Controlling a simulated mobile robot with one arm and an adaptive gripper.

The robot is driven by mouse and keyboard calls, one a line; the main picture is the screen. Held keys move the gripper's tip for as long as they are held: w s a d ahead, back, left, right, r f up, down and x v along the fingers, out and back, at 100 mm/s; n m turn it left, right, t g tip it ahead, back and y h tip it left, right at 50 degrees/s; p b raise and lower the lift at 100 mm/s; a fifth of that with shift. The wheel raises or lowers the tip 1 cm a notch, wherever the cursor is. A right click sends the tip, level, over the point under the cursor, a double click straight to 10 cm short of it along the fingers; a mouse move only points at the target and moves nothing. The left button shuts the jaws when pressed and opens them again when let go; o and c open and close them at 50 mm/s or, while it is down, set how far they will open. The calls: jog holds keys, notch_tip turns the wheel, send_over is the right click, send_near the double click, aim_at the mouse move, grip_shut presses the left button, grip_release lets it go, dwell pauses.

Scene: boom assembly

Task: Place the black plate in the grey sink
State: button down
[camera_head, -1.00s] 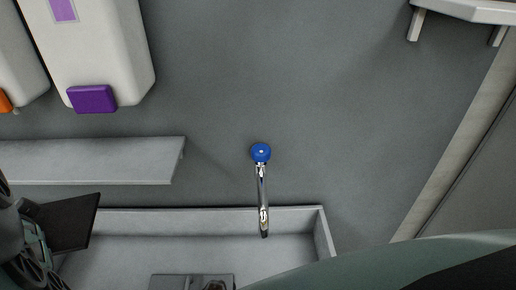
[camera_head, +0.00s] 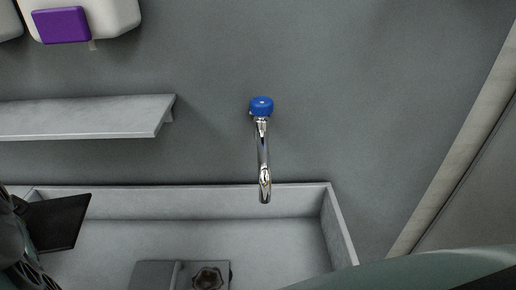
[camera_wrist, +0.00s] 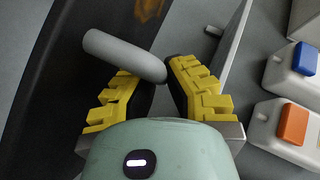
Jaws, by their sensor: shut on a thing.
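The black plate (camera_head: 60,222) is at the left of the head view, tilted, in front of the left end of the grey sink (camera_head: 200,202). My gripper, partly cut off by the left edge, is right beside the plate and holds it. How high the plate is above the sink floor I cannot tell. In the wrist view, the yellow fingers of my gripper (camera_wrist: 152,76) are closed in, with a dark part between them. A grey rounded bar lies across the fingertips there. Which dark surface in the wrist view is the plate is unclear.
A chrome tap (camera_head: 263,160) with a blue knob hangs over the sink's back wall. A grey block (camera_head: 180,275) with a dark round drain-like part sits in the sink. A grey shelf (camera_head: 90,118) and a white dispenser with a purple front (camera_head: 62,25) are above. The sink's right side is clear.

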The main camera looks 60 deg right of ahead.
jog(key=shift+m, duration=0.3)
jog(key=x, duration=0.3)
jog(key=f+x, duration=0.1)
jog(key=x, duration=0.3)
jog(key=f+p+x, duration=0.1)
jog(key=x, duration=0.2)
jog(key=shift+s+a+f, duration=0.1)
jog(key=shift+a+f, duration=0.1)
notch_tip(320, 180, down, 19)
jog(key=s+n+y+b, duration=0.1)
jog(key=n+y+b, duration=0.1)
jog(key=b, duration=0.7)
jog(key=shift+s+d, duration=0.15)
jog(key=shift+s, duration=0.2)
jog(key=shift+f, duration=0.2)
notch_tip(320, 180, down, 6)
jog(key=b, duration=0.6)
jog(key=shift+d+f+b, duration=0.1)
jog(key=shift+f+b, duration=0.15)
jog(key=shift+b, duration=0.05)
jog(key=shift+f+b, duration=0.3)
dwell(0.4)
